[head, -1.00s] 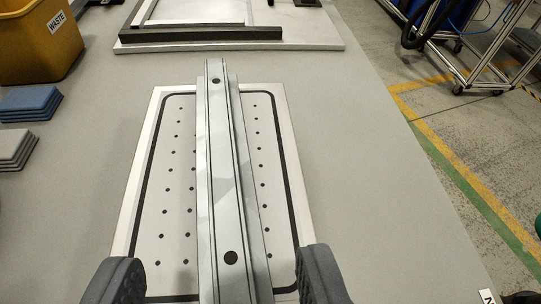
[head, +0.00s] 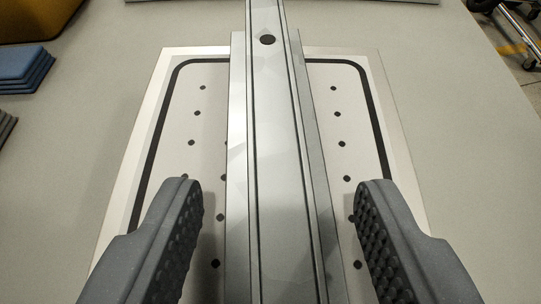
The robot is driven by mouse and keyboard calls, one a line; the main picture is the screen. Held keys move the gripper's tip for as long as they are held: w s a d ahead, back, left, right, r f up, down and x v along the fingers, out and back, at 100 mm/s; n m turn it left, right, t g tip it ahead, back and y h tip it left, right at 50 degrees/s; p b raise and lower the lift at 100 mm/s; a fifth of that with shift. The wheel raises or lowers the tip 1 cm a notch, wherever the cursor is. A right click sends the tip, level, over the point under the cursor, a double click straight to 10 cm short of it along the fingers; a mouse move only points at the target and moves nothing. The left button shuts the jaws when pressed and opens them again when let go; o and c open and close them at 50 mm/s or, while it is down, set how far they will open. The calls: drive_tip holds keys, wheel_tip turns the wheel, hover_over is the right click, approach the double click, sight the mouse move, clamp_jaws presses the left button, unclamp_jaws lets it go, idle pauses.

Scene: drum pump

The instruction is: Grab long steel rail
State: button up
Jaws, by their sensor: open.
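The long steel rail (head: 278,150) runs lengthwise up the middle of the head view, silver with grooves and a dark hole near its far part. It lies over a white perforated plate (head: 185,130) with a black border line. My gripper (head: 282,190) is open, with one grey textured finger on each side of the rail. Gaps show between both fingers and the rail, so neither appears to touch it. The rail's near end is cut off by the bottom of the picture, and its far end by the top.
A stack of blue pads (head: 25,70) and part of a yellow bin (head: 35,18) are at the upper left. Grey pads show at the left edge. The grey table (head: 455,120) is clear to the right of the plate. A wheeled cart stands beyond the table at the upper right.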

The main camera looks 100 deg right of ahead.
drive_tip(key=shift+x, duration=0.9)
drive_tip(key=c, duration=0.8)
drive_tip(key=shift+r, duration=0.1)
